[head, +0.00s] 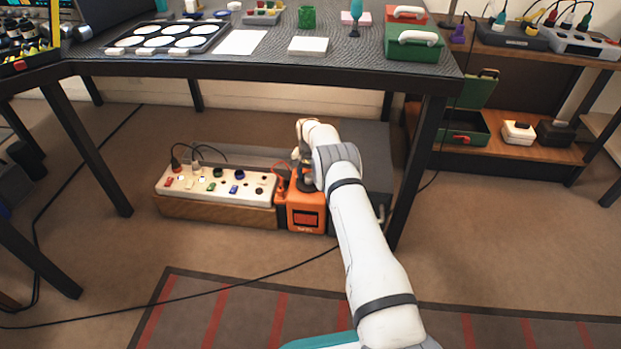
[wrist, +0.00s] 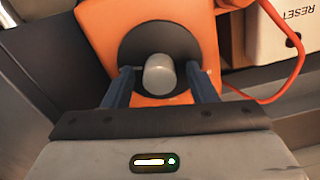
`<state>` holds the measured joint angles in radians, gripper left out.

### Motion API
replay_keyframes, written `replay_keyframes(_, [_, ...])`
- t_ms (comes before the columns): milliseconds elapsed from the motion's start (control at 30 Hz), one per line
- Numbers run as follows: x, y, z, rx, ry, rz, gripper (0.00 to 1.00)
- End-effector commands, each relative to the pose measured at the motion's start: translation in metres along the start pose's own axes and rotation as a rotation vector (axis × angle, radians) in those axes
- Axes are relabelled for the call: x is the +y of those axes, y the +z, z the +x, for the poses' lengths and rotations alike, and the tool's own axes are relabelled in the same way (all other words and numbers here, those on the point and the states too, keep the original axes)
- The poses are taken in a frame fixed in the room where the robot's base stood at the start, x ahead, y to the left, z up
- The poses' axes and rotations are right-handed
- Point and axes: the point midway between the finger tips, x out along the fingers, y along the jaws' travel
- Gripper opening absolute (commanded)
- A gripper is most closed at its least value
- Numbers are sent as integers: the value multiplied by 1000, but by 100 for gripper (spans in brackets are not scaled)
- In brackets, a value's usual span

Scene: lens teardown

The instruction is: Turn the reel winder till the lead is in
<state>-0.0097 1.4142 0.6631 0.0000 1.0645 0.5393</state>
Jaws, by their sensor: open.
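The orange reel winder (head: 306,213) sits low under the table, at the right end of a long white panel box. In the wrist view the orange winder (wrist: 95,30) shows a dark round disc (wrist: 160,40) with a grey knob (wrist: 159,75) standing out from it. My gripper (wrist: 158,85) is open, with one dark finger to each side of the knob; gaps show between fingers and knob. An orange-red lead (wrist: 290,80) runs out at the winder's right side in the wrist view.
The white panel box (head: 215,185) with several sockets and coloured switches stands left of the winder. A dark grey box (head: 370,150) stands behind my arm. The tabletop (head: 270,68) is above, and a table leg (head: 412,170) is close on the right.

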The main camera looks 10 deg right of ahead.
Motion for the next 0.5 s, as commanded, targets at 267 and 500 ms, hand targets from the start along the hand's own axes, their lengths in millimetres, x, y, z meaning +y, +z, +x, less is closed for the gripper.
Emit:
replay_keyframes(267, [0,0,0,0,0,1,48])
replay_keyframes(500, [1,-1,0,0,0,1,28])
